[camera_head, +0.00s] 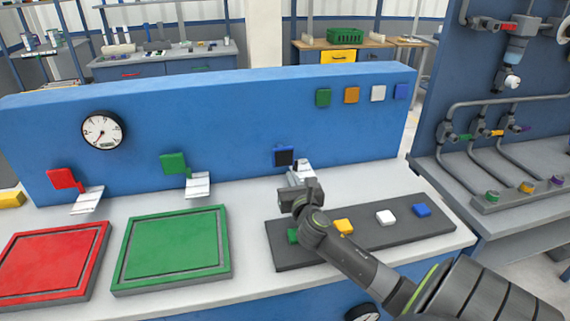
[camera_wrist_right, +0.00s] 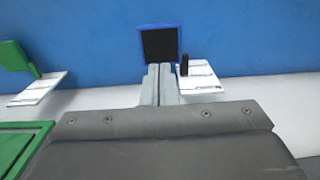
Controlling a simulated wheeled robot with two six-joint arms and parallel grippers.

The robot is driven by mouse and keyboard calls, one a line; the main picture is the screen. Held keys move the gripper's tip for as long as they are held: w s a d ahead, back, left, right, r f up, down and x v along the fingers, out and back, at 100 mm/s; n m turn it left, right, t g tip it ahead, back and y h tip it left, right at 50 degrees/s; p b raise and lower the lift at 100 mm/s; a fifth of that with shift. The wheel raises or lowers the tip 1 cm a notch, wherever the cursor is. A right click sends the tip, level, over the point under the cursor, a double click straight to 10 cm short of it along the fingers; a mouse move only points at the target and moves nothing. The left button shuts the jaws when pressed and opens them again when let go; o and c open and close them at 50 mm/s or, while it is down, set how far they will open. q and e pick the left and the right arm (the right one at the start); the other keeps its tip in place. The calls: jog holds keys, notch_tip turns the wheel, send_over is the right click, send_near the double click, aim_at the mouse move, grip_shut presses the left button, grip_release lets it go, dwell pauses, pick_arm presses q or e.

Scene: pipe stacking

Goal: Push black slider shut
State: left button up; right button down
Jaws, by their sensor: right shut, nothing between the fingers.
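A blue-framed square with a black face (camera_head: 284,157) sits on the blue wall panel; it also shows in the wrist view (camera_wrist_right: 158,43). A small white ledge (camera_wrist_right: 203,80) juts out below and to its right. A small upright black piece (camera_wrist_right: 184,65) stands at the ledge's left edge; I cannot tell whether this is the slider's handle. My right gripper (camera_head: 293,179) points at the wall, just in front of and below the black square. Its fingers (camera_wrist_right: 160,69) are together and empty, left of the black piece. I cannot tell whether they touch anything. My left gripper is out of view.
Red (camera_head: 64,179) and green (camera_head: 173,163) blocks with white ledges are on the wall to the left. A red tray (camera_head: 50,262) and a green tray (camera_head: 172,248) lie on the table. A dark board (camera_head: 440,226) with coloured buttons lies under my right arm.

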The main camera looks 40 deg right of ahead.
aim_at(283, 158)
jog(key=x, duration=0.6)
jog(key=shift+w+d, duration=0.15)
jog(key=shift+w, duration=0.15)
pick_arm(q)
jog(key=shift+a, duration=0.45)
pick_arm(e)
jog(key=shift+w+d, duration=0.25)
jog(key=shift+w, duration=0.25)
jog(key=x, duration=0.4)
jog(key=shift+a+b, duration=0.1)
jog(key=shift+b, duration=0.3)
jog(key=shift+w, duration=0.2)
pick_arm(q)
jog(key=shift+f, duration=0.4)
pick_arm(e)
jog(key=shift+r, duration=0.3)
